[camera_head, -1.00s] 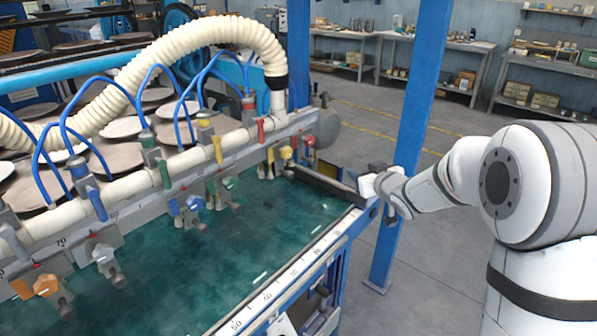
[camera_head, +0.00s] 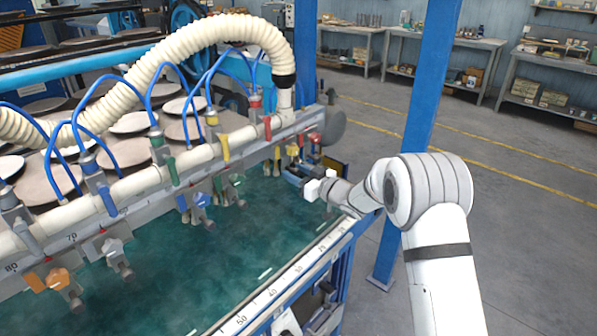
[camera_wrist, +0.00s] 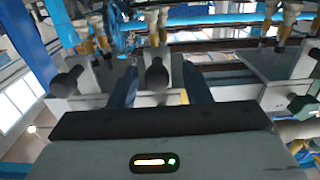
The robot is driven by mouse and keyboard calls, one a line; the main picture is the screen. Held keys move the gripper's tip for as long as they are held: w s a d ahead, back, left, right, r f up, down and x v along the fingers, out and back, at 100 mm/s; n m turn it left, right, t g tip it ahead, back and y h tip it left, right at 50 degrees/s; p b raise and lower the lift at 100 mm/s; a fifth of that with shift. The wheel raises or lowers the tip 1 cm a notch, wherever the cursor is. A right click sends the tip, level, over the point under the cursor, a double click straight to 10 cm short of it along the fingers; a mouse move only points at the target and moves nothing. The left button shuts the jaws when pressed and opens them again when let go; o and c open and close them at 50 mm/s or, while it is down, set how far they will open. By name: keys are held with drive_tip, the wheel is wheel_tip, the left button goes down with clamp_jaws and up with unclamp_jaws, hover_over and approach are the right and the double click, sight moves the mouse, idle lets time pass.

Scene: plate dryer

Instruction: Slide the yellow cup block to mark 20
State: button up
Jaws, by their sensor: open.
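The yellow cup block (camera_head: 293,151) hangs at the far right end of the scale beam, beside the red cup block (camera_head: 314,138). My gripper (camera_head: 290,173) is just below and in front of it, partly covering the blocks there. In the wrist view my open fingers (camera_wrist: 160,72) stand on either side of a dark round knob (camera_wrist: 157,76) on a grey block. A small yellow patch shows beside the right finger. I cannot tell whether the fingers touch the block. Mark 20 cannot be read on the beam in the head view.
Green (camera_head: 230,186), blue (camera_head: 198,200), white (camera_head: 112,248) and orange (camera_head: 55,278) cup blocks hang further left along the beam. Beam marks 70 and 80 show at the left. A ruler rail (camera_head: 270,291) edges the green tank. A blue post (camera_head: 425,110) stands behind my arm.

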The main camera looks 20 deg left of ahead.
drive_tip(key=shift+w+a, duration=0.15)
drive_tip(key=shift+a, duration=0.3)
drive_tip(key=shift+c, duration=0.3)
clamp_jaws()
